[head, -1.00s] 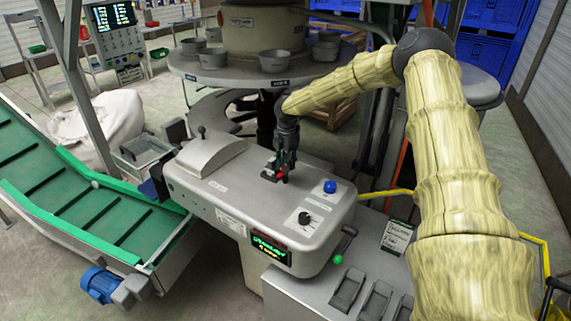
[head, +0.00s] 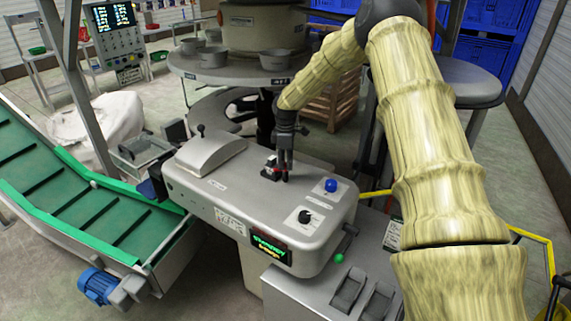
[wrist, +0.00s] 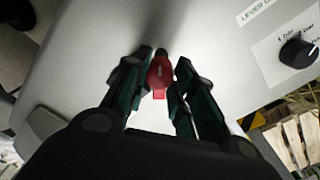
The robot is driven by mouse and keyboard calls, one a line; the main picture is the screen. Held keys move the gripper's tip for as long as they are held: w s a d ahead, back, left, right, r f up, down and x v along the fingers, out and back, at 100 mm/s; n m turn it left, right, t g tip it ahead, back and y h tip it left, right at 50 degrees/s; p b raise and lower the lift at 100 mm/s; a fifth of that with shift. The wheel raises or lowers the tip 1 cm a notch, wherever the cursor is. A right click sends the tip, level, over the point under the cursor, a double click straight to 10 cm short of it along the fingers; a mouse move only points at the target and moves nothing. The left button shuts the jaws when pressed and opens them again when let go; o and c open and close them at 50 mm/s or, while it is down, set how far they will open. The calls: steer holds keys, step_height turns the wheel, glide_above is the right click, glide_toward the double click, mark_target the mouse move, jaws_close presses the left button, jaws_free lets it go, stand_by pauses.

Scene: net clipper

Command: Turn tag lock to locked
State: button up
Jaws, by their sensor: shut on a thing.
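The tag lock is a small red piece (wrist: 158,76) on the top of the grey machine housing (head: 240,200). In the wrist view it sits between the two dark green fingers of my gripper (wrist: 160,84), with the fingers closed on its sides. In the head view my gripper (head: 281,172) points down at the middle of the housing top and hides most of the lock; only a trace of red shows at the fingertips. Which lock position it is in cannot be read.
A blue button (head: 330,186) and a black knob (head: 304,217) stand right of my gripper. A lit display (head: 271,249) is on the front. A green conveyor (head: 90,215) lies left.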

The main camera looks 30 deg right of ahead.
steer(key=m+b, duration=0.1)
steer(key=m, duration=0.3)
steer(key=shift+m, duration=0.3)
steer(key=m, duration=0.4)
steer(key=shift+b, duration=0.3)
steer(key=o, duration=1)
steer(key=shift+o, duration=0.2)
steer(key=shift+r, duration=0.1)
step_height(320, 180, up, 12)
steer(key=shift+a, duration=0.15)
